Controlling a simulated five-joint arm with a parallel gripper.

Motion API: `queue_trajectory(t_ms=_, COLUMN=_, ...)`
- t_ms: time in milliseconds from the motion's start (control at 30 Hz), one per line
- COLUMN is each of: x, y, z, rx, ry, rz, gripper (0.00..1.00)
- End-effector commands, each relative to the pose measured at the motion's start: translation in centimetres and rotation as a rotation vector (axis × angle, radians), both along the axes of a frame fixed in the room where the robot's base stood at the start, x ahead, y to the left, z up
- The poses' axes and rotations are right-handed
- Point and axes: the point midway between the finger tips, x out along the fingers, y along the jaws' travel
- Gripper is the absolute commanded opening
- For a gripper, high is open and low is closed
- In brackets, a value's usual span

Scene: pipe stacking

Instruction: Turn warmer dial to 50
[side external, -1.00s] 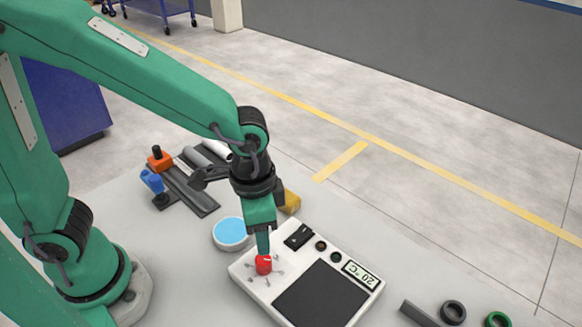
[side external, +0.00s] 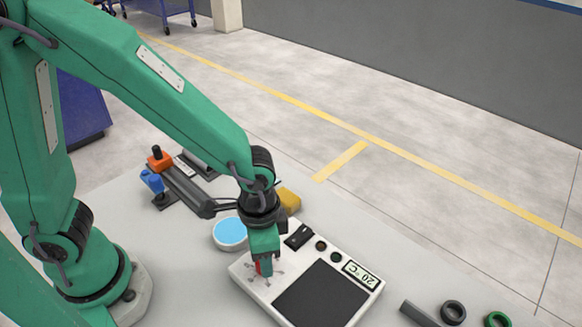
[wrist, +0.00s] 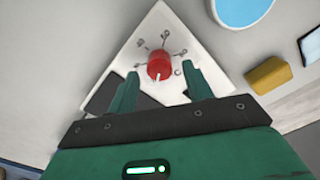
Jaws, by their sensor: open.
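The warmer (side external: 258,293) is a white box with a dark plate (side external: 320,293) on top and a display (side external: 361,273) reading 20 °C, upside down in the side view. Its red dial (wrist: 159,65) has a white pointer mark and a ring of small marks around it. My gripper (side external: 264,268) is low over the dial, pointing down, and its fingers hide most of the dial in the side view. In the wrist view my gripper (wrist: 158,88) is open, with one green finger on each side of the dial's line. I cannot tell whether a finger touches the dial.
A blue-topped round dish (side external: 230,233) and a yellow block (side external: 289,200) stand close behind the warmer. Blue and orange clamps (side external: 153,181) and grey pipes lie farther left. Dark and green rings (side external: 497,320) lie at the right front.

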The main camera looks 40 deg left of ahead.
Motion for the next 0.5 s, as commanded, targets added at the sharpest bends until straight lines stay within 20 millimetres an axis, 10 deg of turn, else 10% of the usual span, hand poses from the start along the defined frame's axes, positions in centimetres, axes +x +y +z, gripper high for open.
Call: queue_trajectory(t_ms=500, x=0.0, y=0.0, z=-2.4, rx=-0.001, ry=-0.001, rz=0.0, gripper=0.5)
